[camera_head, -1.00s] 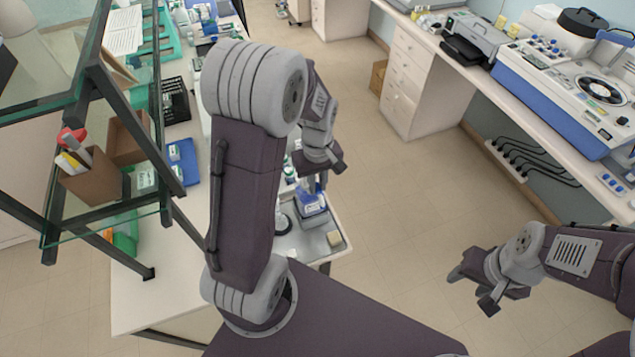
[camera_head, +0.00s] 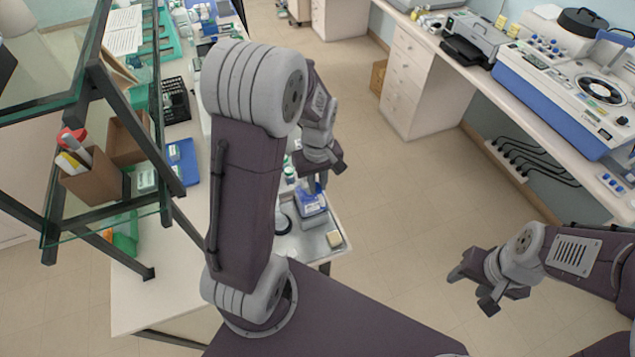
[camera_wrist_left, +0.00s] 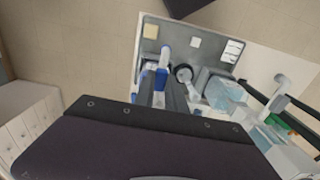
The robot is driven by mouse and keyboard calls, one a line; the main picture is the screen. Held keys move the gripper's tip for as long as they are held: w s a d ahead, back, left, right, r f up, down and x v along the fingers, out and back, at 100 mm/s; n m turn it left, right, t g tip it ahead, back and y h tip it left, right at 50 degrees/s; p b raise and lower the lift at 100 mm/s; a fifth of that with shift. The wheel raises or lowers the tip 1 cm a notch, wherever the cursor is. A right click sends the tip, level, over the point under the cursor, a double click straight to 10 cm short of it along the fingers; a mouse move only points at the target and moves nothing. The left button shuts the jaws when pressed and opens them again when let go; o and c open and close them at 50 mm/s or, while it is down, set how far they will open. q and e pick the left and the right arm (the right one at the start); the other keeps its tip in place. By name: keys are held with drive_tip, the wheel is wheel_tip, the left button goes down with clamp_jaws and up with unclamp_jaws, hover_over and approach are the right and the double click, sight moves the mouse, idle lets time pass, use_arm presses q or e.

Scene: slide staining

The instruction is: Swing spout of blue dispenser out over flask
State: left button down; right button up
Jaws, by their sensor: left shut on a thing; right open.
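The blue dispenser (camera_head: 312,204), blue and white, stands on a grey tray (camera_head: 318,246) at the table's near corner. My left gripper (camera_head: 321,184) is directly above it, its jaws partly hidden by my wrist. In the left wrist view the dispenser's blue and white top (camera_wrist_left: 163,62) shows at the fingertips of my left gripper (camera_wrist_left: 162,88), which is shut on part of it. I cannot make out the spout's direction. A round dark-rimmed thing (camera_wrist_left: 184,74) stands beside it; I cannot tell whether it is the flask. My right gripper (camera_head: 484,285) is open and empty over the floor.
A pale block (camera_head: 334,239) lies at the tray's corner. A clear bluish container (camera_wrist_left: 225,95) stands close by in the left wrist view. A glass shelf frame (camera_head: 120,100) rises at the left. Open floor lies right of the table.

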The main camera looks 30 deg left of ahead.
use_arm(q)
drive_tip(key=a+m+p, duration=0.2)
drive_tip(key=a+m, duration=0.8)
drive_tip(key=m, duration=0.8)
drive_tip(key=shift+s, duration=0.35)
drive_tip(key=shift+a, duration=0.1)
idle(0.5)
drive_tip(key=c, duration=1.4)
unclamp_jaws()
drive_tip(key=shift+w, duration=0.1)
drive_tip(key=shift+o, duration=0.2)
